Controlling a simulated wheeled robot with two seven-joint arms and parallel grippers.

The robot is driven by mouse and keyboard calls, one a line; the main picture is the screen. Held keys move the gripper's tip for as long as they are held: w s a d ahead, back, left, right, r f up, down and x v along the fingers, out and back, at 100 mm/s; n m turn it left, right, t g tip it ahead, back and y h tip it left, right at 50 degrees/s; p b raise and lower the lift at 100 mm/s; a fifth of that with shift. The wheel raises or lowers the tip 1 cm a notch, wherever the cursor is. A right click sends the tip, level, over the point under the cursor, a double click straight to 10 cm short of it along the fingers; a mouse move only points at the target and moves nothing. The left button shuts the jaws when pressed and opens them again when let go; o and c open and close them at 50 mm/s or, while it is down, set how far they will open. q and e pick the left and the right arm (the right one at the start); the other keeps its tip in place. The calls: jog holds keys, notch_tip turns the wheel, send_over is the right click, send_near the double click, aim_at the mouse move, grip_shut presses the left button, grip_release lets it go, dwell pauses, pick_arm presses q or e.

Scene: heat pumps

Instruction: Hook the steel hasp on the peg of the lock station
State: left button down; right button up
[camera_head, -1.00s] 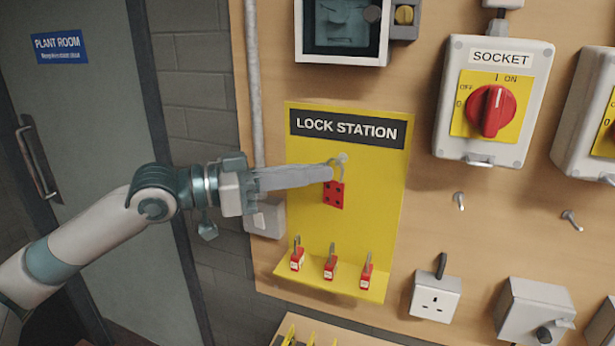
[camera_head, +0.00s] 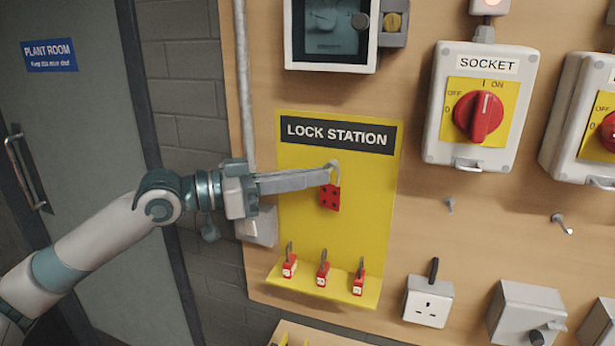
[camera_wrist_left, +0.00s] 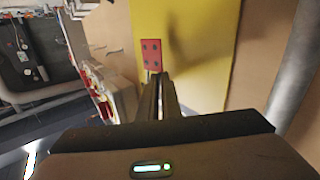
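The steel hasp (camera_head: 330,197) has a red body with dark holes and a metal loop above it. It hangs upright in front of the yellow lock station (camera_head: 300,220). The top of its loop is at the peg (camera_head: 332,165) below the sign; I cannot tell whether the loop is around the peg. My left gripper (camera_head: 325,178) comes in from the left, its fingertips at the loop with almost no gap, shut on the hasp. In the left wrist view the red body (camera_wrist_left: 152,53) shows just past the fingertips (camera_wrist_left: 160,77). My right gripper is out of view.
Several red padlocks (camera_head: 323,275) stand on the lock station's lower shelf. A socket isolator (camera_head: 480,108) with a red knob is to the right. Bare pegs (camera_head: 561,223) and a white socket outlet (camera_head: 428,303) are below it. A grey pipe (camera_head: 243,90) runs along the board's left edge.

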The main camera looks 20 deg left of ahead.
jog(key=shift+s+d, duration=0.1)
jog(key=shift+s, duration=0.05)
pick_arm(q)
jog(key=c, duration=1.9)
grip_release()
jog(key=shift+s, duration=0.1)
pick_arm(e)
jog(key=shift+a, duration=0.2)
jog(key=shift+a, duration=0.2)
pick_arm(q)
jog(key=shift+a, duration=0.15)
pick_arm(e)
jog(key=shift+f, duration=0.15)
